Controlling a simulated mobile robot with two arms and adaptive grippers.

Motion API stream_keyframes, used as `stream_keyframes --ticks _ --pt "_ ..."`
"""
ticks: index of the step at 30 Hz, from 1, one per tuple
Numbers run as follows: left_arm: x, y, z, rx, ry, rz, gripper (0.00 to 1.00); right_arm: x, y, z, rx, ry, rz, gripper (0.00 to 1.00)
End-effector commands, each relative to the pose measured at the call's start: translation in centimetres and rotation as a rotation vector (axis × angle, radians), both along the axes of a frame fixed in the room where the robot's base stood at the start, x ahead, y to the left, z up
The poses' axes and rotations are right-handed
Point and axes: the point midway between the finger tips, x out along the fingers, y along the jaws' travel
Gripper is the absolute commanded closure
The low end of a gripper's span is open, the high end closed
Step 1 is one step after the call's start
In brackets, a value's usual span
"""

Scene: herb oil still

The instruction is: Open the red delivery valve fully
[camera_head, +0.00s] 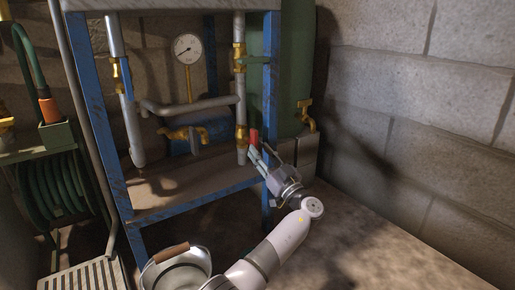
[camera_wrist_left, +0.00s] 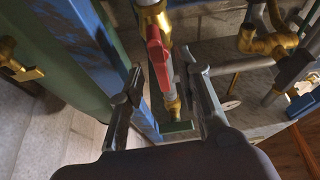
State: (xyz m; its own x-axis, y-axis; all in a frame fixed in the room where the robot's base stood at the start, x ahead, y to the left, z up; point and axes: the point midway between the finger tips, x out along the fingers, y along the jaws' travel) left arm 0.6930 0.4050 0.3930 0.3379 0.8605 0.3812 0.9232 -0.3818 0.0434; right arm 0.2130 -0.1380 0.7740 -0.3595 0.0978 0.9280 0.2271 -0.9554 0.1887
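The red delivery valve's lever (camera_head: 254,137) shows beside the brass valve body (camera_head: 241,138) on the right vertical pipe of the blue frame. In the left wrist view the red lever (camera_wrist_left: 159,58) lies roughly along the pipe. My left gripper (camera_head: 255,159) is at the lever, just below it in the head view. In the wrist view its two fingers (camera_wrist_left: 166,70) are apart, with the lever's lower part between their tips. A gap shows on both sides of the lever; I cannot tell the depth between them. My right gripper is not in view.
A blue frame post (camera_head: 269,100) stands right beside the valve. Behind are a green tank (camera_head: 297,70) with a brass tap (camera_head: 306,115), a gauge (camera_head: 188,48) and a brass tap (camera_head: 178,133). A metal bucket (camera_head: 177,272) stands below; floor at right is clear.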

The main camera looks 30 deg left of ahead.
Motion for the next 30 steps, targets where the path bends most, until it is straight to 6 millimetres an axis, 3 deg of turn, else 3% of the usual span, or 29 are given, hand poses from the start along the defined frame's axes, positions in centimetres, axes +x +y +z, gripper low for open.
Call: stream_keyframes --ticks 6,12,30 --pt "-1.7 -4.3 -2.0 -0.001 0.001 -0.003 0.69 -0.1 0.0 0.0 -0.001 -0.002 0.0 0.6" --pt "-2.7 -7.0 -3.2 -0.001 0.001 -0.002 0.69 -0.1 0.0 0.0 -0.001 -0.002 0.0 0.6" --pt "-2.5 -8.3 -3.6 -0.023 0.056 -0.051 0.69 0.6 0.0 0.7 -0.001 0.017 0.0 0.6"
